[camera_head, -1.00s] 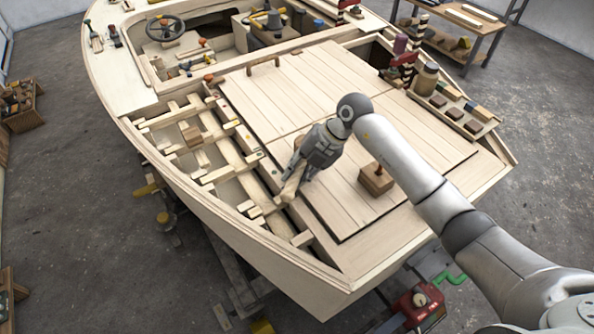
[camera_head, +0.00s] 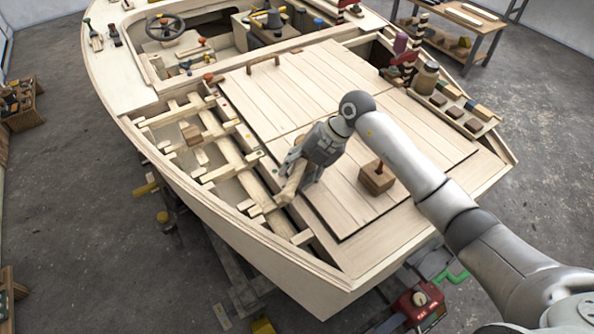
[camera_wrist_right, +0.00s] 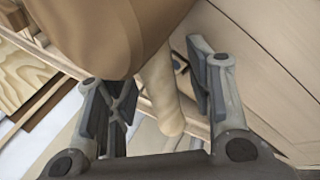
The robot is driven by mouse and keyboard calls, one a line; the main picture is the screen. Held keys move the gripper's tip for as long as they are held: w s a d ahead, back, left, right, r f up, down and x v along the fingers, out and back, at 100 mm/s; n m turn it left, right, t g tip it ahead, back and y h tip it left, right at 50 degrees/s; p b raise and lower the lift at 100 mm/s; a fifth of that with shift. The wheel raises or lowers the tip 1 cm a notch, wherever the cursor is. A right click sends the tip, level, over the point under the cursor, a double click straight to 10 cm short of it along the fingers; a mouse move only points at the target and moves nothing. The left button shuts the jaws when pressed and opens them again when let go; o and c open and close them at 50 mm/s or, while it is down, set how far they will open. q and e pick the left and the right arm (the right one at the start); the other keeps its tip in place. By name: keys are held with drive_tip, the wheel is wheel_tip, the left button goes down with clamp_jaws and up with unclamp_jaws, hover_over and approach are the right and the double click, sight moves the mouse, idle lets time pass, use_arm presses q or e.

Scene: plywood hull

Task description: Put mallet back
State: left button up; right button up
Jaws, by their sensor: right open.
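My right gripper (camera_head: 291,176) hangs low over the near left edge of the hatch boards (camera_head: 345,205), pointing down and left. Its fingers are apart in the right wrist view (camera_wrist_right: 160,105). There a large brown wooden mass (camera_wrist_right: 100,35), apparently the mallet's head, fills the top. A pale round-ended handle (camera_wrist_right: 165,95) reaches down from it between the fingers. I cannot tell whether the fingers touch it. In the head view a pale wooden stick (camera_head: 291,187) shows under the fingers; the gripper hides what lies behind. My left gripper is out of view.
A brown block with an upright peg (camera_head: 376,178) stands on the hatch, right of my gripper. Open hull frames (camera_head: 205,140) lie to the left, with a small wooden block (camera_head: 192,134) on them. A tool rack (camera_head: 460,112) lines the right side.

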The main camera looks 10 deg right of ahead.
drive_tip(key=w+v, duration=0.1)
drive_tip(key=v, duration=1)
drive_tip(key=shift+s+r, duration=0.2)
drive_tip(key=shift+s, duration=0.3)
